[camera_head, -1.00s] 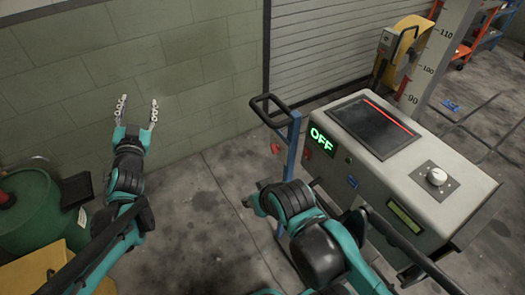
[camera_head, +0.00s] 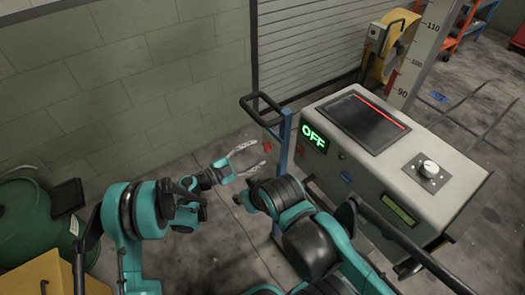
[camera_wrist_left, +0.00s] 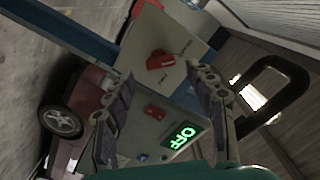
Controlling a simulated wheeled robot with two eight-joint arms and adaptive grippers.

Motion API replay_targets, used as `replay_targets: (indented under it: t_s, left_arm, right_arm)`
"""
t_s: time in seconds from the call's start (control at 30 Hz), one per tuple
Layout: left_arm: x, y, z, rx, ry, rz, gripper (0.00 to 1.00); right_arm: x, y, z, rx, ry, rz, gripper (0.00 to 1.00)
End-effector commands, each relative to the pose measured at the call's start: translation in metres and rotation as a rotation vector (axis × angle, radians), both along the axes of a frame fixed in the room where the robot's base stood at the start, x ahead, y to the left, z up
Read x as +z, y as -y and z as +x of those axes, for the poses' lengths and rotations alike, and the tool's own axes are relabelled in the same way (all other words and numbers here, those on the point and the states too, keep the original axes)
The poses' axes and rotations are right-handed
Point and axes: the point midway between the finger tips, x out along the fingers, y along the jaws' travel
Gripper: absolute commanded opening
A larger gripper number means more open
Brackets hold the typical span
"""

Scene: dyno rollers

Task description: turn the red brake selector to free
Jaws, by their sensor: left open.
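The red brake selector (camera_wrist_left: 160,60) is a red knob on a pale plate (camera_wrist_left: 185,42) in the left wrist view. Small lettering sits on the plate beside and below it, too small to read surely. In the head view a small red spot (camera_head: 267,147), apparently the selector, shows by the blue post (camera_head: 284,145). My left gripper (camera_head: 257,157) is open and empty, with its fingertips close to that spot. In the left wrist view its two fingers (camera_wrist_left: 166,80) stand either side, below the selector, and appear apart from it. My right arm shows, but its gripper does not.
A grey console (camera_head: 365,185) with a green OFF display (camera_head: 314,137), dark screen and white dial stands right of the post. A black handle loop (camera_head: 262,103) tops the post. A green drum (camera_head: 25,225) is at far left. A block wall runs behind.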

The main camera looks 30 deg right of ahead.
Motion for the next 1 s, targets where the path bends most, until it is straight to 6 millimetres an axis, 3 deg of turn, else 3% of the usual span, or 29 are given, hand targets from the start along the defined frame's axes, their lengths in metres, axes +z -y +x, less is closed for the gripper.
replay_targets:
  t_s: [0.2,0.57,0.77,1.0]
  left_arm:
    - [-0.001,0.031,0.002,0.0,0.0,-0.001,0.55]
    - [0.001,0.038,0.004,0.003,0.0,-0.001,0.55]
    - [0.001,0.038,0.004,0.003,0.001,-0.001,0.08]
    - [0.001,0.038,0.003,0.003,0.007,-0.001,0.05]
  right_arm:
    - [-0.01,0.0,0.0,0.0,0.0,0.0,0.4]
    - [-0.011,0.0,0.0,0.0,0.0,0.0,0.4]
    - [-0.011,0.0,0.0,0.0,0.0,0.0,0.4]
    - [-0.011,0.0,0.0,0.0,0.0,0.0,0.4]
